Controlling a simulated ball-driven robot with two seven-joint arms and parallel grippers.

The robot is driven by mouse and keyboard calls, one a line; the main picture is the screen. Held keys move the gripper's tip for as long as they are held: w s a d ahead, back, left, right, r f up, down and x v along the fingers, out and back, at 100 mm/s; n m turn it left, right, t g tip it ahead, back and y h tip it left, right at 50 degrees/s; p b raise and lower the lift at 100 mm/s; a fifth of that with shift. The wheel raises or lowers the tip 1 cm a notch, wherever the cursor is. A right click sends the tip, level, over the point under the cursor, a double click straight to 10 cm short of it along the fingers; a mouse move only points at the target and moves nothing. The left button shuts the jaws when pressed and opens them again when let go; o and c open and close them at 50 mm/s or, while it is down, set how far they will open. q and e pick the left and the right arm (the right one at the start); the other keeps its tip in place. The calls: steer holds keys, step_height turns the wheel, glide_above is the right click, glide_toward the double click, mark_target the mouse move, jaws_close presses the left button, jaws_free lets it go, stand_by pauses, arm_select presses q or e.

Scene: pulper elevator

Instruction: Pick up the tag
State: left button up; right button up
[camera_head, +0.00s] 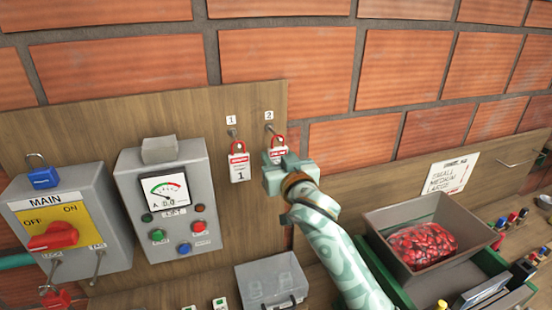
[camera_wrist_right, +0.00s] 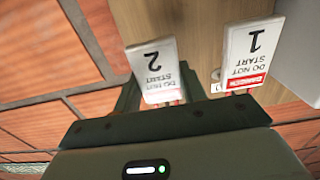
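Two white tags with red headers hang by red loops from hooks on the wooden board. Tag 1 (camera_head: 239,167) hangs free on the left; it also shows upside down in the right wrist view (camera_wrist_right: 250,52). Tag 2 (camera_head: 278,153) hangs on the right hook; it also shows in the wrist view (camera_wrist_right: 155,68). My right gripper (camera_head: 281,172) is at tag 2 and hides its lower part. In the wrist view its dark fingers lie at either side of tag 2. I cannot tell whether they press on it. My left gripper is not in view.
A grey MAIN switch box (camera_head: 103,198) with a blue padlock (camera_head: 43,177) and a meter box (camera_head: 191,163) stand to the left. A clear box (camera_head: 270,282) sits below. A grey bin (camera_head: 385,222) of red items stands to the right of my arm.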

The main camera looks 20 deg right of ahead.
steer(key=shift+r, duration=0.1)
steer(key=shift+r, duration=0.3)
steer(key=shift+s+r+b, duration=1)
steer(key=shift+s+r, duration=0.55)
steer(key=shift+s, duration=7)
steer(key=s+d+f+b, duration=0.1)
steer(key=s+f+b, duration=0.1)
steer(key=f+b, duration=0.4)
steer(key=s+d+f+b, duration=0.1)
steer(key=s+f+b, duration=0.2)
steer(key=f, duration=1.3)
steer(key=s+d+f+b, duration=0.1)
steer(key=s+f+b, duration=0.1)
steer(key=f+b, duration=0.6)
step_height(320, 180, down, 3)
steer(key=shift+s+f+h+b, duration=0.2)
steer(key=shift+s+h+b, duration=0.1)
steer(key=shift+b, duration=0.05)
